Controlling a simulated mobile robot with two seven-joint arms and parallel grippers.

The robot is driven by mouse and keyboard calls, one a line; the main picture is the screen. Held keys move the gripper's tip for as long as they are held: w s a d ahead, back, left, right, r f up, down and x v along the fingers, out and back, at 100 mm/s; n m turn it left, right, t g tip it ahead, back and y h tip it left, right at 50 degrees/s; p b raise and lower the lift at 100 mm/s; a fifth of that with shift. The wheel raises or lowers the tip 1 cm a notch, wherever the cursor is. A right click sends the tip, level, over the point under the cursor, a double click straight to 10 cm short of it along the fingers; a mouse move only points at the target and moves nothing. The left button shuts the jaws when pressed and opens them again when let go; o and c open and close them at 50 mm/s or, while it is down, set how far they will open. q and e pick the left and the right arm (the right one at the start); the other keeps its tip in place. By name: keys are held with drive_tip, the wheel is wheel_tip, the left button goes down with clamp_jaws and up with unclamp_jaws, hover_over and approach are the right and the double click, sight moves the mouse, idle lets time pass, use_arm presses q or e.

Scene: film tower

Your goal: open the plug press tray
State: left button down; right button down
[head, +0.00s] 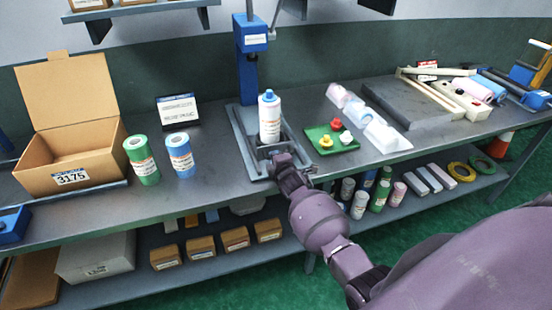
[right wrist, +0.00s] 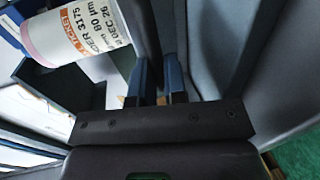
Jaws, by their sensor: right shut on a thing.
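The plug press (head: 252,62) is a blue column with a head, standing at the back middle of the bench. Its grey metal tray (head: 243,146) lies at its foot, reaching toward the bench's front edge. A white roll with a blue plug on top and an orange-lettered label (head: 270,120) stands upright on the tray. The roll's label also shows at the upper left of the right wrist view (right wrist: 80,35). My right gripper (head: 279,157) is at the tray's front end, its fingers (right wrist: 160,85) shut on what looks like the tray's handle, mostly hidden. My left gripper is out of view.
An open cardboard box (head: 70,166), a green roll (head: 141,160) and a blue roll (head: 180,155) stand left. A green mat (head: 333,146) with red and yellow plugs and a white roll cradle (head: 388,136) are right. The lower shelf holds small boxes and rolls.

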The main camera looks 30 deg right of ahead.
idle(0.3)
drive_tip(key=c, duration=1.2)
unclamp_jaws()
drive_tip(key=p+v, duration=0.1)
drive_tip(key=v, duration=0.9)
drive_tip(key=shift+s+a+r, duration=0.1)
drive_tip(key=shift+s, duration=0.3)
